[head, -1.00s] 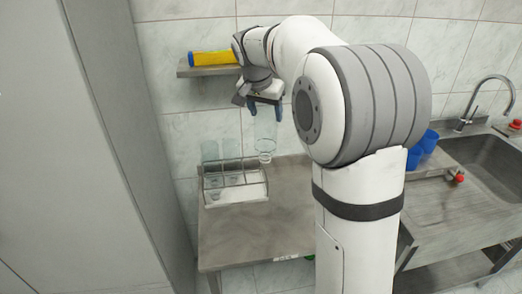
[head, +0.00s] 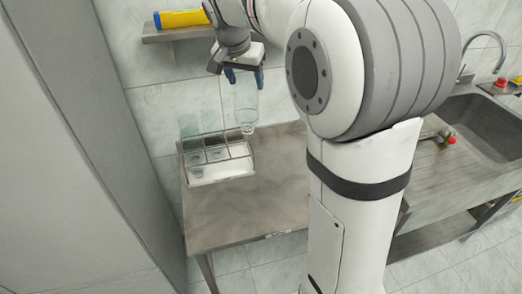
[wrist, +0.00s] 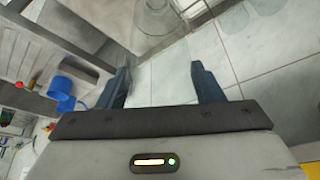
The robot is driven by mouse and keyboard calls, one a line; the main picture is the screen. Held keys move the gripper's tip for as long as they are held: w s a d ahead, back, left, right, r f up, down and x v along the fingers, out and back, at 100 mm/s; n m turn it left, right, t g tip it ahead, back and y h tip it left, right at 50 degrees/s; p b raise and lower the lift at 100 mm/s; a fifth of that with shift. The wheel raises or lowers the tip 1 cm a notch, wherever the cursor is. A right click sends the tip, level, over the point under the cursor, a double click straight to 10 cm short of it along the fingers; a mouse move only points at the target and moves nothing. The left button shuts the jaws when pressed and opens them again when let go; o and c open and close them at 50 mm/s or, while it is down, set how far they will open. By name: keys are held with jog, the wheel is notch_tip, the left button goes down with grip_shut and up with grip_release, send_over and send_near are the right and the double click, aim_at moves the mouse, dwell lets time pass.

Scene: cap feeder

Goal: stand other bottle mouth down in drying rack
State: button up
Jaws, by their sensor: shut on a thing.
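My gripper (head: 243,78) is shut on a clear bottle (head: 245,103). The bottle hangs mouth down, roughly upright, and its neck shows near the back right corner of the drying rack (head: 219,178). Whether the mouth is above or behind the rack is hard to tell. The rack is a wire frame over a pale tray on the steel table. Another clear bottle (head: 189,125) stands mouth down at the rack's left, with a further clear shape beside it. In the wrist view, the see-through held bottle (wrist: 155,38) lies between the fingers (wrist: 160,78).
A steel table (head: 250,208) has free room in front and to the right of the rack. A wall shelf (head: 160,38) holds a yellow and blue cylinder (head: 182,18). A tall grey panel (head: 75,150) bounds the left. A sink (head: 485,130) is at right. Blue cups (wrist: 60,90) show in the wrist view.

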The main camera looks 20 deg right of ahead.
jog(key=s+f+b, duration=0.9)
jog(key=s+f, duration=0.1)
jog(key=s, duration=0.4)
jog(key=w+p, duration=1.1)
jog(key=w, duration=1.3)
notch_tip(320, 180, down, 14)
jog(key=b, duration=0.9)
jog(key=shift+a+b, duration=0.4)
jog(key=shift+s, duration=0.1)
jog(key=shift+f+b, duration=0.4)
jog(key=shift+b, duration=0.15)
jog(key=o, duration=1.3)
